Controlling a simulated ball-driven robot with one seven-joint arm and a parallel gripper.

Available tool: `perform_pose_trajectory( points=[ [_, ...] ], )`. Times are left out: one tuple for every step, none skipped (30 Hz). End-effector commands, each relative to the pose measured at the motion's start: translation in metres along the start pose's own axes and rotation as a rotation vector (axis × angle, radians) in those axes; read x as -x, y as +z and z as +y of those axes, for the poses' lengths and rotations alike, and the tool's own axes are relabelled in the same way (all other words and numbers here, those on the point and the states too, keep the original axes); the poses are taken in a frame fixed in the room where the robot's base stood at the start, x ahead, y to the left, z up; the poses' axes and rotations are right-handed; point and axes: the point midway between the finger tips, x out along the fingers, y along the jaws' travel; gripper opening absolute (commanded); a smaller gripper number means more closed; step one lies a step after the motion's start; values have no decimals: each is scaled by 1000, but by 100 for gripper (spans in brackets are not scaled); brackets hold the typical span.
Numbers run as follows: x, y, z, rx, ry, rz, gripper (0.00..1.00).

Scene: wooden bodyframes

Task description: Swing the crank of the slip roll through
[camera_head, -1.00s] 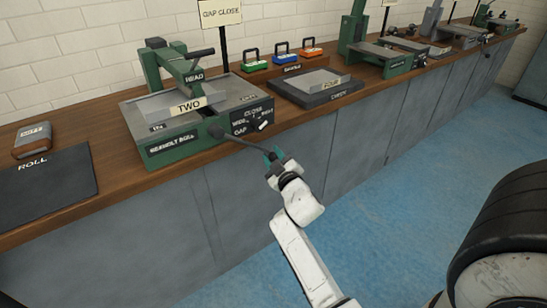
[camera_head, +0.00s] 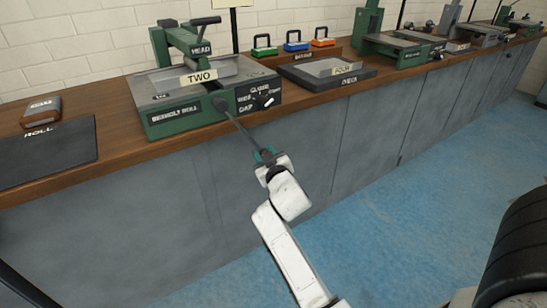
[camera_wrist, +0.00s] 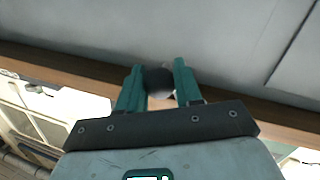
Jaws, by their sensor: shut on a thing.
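The slip roll (camera_head: 180,122) is a green and grey machine on the bench, with a sheet labelled TWO (camera_head: 199,77) on it and a GAP dial (camera_head: 264,101) on its front. Its dark crank (camera_head: 238,122) runs from a hub on the front face down and to the right, past the bench edge. My gripper (camera_head: 265,154) is shut on the crank's outer end, in front of the cabinet. In the wrist view, the green fingers (camera_wrist: 160,85) close on a dark round knob (camera_wrist: 158,80). The fingers hide part of the knob.
A dark ROLL mat (camera_head: 45,152) and a small brown block (camera_head: 41,111) lie to the left. Other green machines stand farther right. The blue floor (camera_head: 400,220) is open.

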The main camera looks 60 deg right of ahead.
Motion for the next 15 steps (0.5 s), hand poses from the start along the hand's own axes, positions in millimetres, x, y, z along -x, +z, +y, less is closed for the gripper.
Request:
perform_pose_trajectory(
  points=[
    [0,5,-8,-22,-7,-2,0],
    [0,5,-11,-37,-9,-6,0],
    [0,6,-14,-55,-11,-10,0],
    [0,6,-17,-70,-14,-13,0],
    [1,6,-20,-84,-16,-16,0],
    [1,6,-24,-104,-19,-19,0],
    [2,6,-27,-118,-21,-22,0],
    [2,7,-29,-132,-23,-26,0],
    [3,7,-33,-152,-26,-29,0],
    [3,7,-36,-166,-28,-33,0],
    [4,7,-39,-182,-31,-36,0],
    [4,7,-42,-200,-34,-39,0],
    [5,7,-45,-216,-36,-42,0],
    [6,7,-48,-229,-37,-46,0],
    [6,7,-51,-249,-41,-49,0]
  ],
)
